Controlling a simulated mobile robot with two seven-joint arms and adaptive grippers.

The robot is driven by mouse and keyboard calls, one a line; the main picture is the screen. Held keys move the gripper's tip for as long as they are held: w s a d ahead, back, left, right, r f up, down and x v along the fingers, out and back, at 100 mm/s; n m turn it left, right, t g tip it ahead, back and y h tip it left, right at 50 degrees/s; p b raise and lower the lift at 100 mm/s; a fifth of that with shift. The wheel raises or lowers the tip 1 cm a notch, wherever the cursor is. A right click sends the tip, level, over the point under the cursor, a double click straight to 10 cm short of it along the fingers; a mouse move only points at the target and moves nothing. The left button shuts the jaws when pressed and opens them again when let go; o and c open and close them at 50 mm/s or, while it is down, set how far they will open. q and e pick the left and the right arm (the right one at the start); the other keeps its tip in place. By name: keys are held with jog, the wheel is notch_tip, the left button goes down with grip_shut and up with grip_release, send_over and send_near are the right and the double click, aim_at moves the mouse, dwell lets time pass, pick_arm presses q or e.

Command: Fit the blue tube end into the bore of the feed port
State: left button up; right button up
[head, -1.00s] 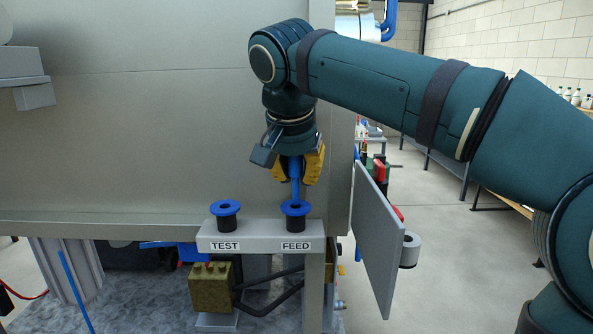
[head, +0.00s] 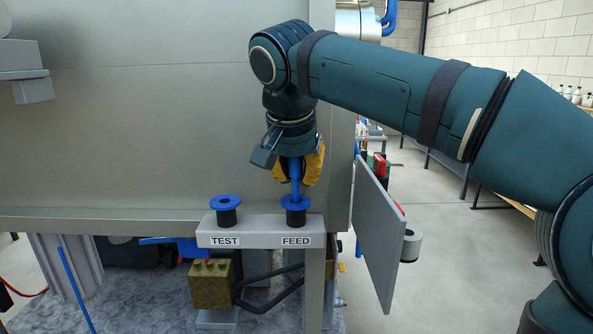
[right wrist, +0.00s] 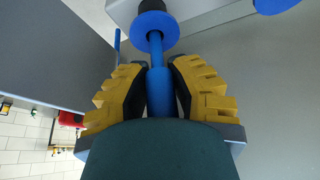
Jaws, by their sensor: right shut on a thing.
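The feed port (head: 295,215) is a black cylinder with a blue ringed top, on a grey bracket above the label FEED. My right gripper (head: 297,170) points down above it, its yellow fingers shut on the blue tube (head: 295,185). The tube hangs upright and its lower end meets the middle of the port's blue ring. In the right wrist view the tube (right wrist: 160,90) runs from between the fingers (right wrist: 160,85) to the blue ring of the feed port (right wrist: 155,27). The bore is hidden there, so how deep the end sits cannot be told.
The similar test port (head: 226,212) stands left on the same bracket (head: 259,228). A grey panel (head: 380,225) stands out at the right of the bracket. A large grey wall (head: 150,130) is behind the ports. Open floor lies at the right.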

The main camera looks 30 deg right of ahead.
aim_at(296, 177)
pick_arm(q)
jog(key=shift+f+b, duration=1.15)
pick_arm(e)
jog(key=shift+f, duration=1.5)
jog(key=o, duration=0.9)
jog(key=shift+c, duration=0.2)
jog(key=shift+r, duration=0.1)
jog(key=v, duration=1.2)
